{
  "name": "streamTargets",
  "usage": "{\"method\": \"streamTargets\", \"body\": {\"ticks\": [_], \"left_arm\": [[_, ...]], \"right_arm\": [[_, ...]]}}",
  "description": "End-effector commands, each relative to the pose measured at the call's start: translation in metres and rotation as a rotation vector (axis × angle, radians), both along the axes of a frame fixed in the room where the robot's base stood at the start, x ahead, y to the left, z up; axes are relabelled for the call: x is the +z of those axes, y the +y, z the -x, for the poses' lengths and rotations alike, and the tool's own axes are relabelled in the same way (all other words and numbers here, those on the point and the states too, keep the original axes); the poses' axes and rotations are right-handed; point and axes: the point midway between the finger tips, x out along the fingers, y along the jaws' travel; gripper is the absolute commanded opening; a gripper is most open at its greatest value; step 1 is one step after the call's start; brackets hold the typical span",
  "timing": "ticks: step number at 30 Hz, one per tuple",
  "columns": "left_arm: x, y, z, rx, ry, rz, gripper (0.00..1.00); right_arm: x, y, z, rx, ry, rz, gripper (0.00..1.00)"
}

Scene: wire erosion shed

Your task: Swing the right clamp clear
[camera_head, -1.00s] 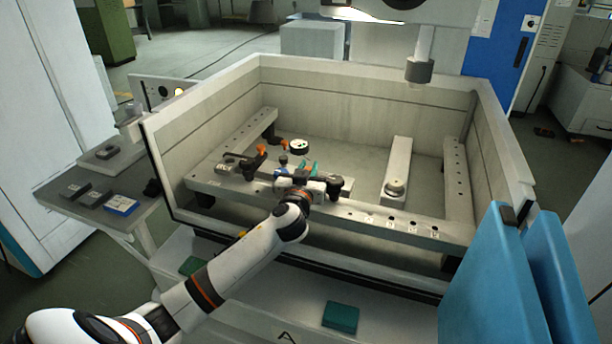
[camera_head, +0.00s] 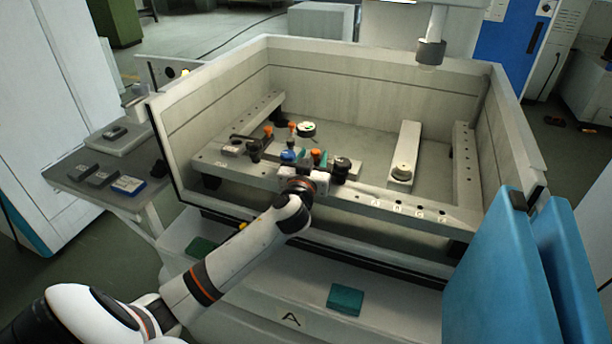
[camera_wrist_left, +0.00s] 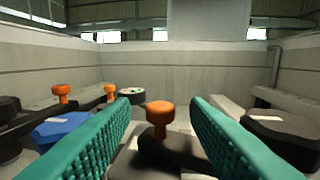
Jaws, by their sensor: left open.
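The right clamp's orange knob (camera_head: 316,157) stands on a dark arm on the front rail of the tank. In the left wrist view the orange knob (camera_wrist_left: 160,113) stands upright between my teal fingers, with a gap on each side. My left gripper (camera_head: 309,160) is open, one finger on either side of the knob. The dark clamp arm (camera_wrist_left: 165,150) runs below the knob, partly hidden by the fingers. A blue part (camera_head: 288,156) lies just left of the gripper. My right gripper is not in view.
More orange knobs (camera_head: 268,130) (camera_head: 292,126) stand to the left on dark clamp parts. A dark round part (camera_head: 341,165) sits close right of the gripper. Tank walls (camera_head: 350,85) enclose the work area.

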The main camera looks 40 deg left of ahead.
Motion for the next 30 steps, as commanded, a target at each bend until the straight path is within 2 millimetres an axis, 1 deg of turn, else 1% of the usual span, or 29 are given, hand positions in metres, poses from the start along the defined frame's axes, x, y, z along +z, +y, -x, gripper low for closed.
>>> {"method": "streamTargets", "body": {"ticks": [1, 6, 9, 12, 15, 18, 25, 28, 30], "left_arm": [[-0.004, -0.005, 0.011, -0.002, 0.002, 0.004, 0.42], [-0.004, -0.017, 0.044, -0.002, 0.001, 0.004, 0.42], [-0.003, -0.023, 0.061, -0.001, 0.001, 0.003, 0.42], [-0.003, -0.028, 0.073, -0.001, 0.001, 0.0, 0.42], [-0.002, -0.03, 0.08, 0.0, 0.001, 0.001, 0.42], [0.0, -0.031, 0.084, 0.001, 0.0, -0.001, 0.42], [0.0, -0.031, 0.084, 0.001, 0.0, -0.001, 0.42], [0.002, -0.035, 0.081, -0.014, 0.004, -0.013, 0.26], [0.01, -0.046, 0.074, -0.061, 0.015, -0.054, 0.14]], "right_arm": [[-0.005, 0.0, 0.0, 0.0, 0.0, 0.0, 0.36], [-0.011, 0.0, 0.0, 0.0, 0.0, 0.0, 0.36], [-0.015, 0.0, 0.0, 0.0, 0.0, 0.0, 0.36], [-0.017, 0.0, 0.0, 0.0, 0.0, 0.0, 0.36], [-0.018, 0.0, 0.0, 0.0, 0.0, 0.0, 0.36], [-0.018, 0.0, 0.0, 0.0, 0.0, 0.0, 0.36], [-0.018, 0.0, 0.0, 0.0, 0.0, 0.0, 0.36], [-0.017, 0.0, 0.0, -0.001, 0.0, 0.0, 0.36], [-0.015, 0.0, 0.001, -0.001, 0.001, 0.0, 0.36]]}}
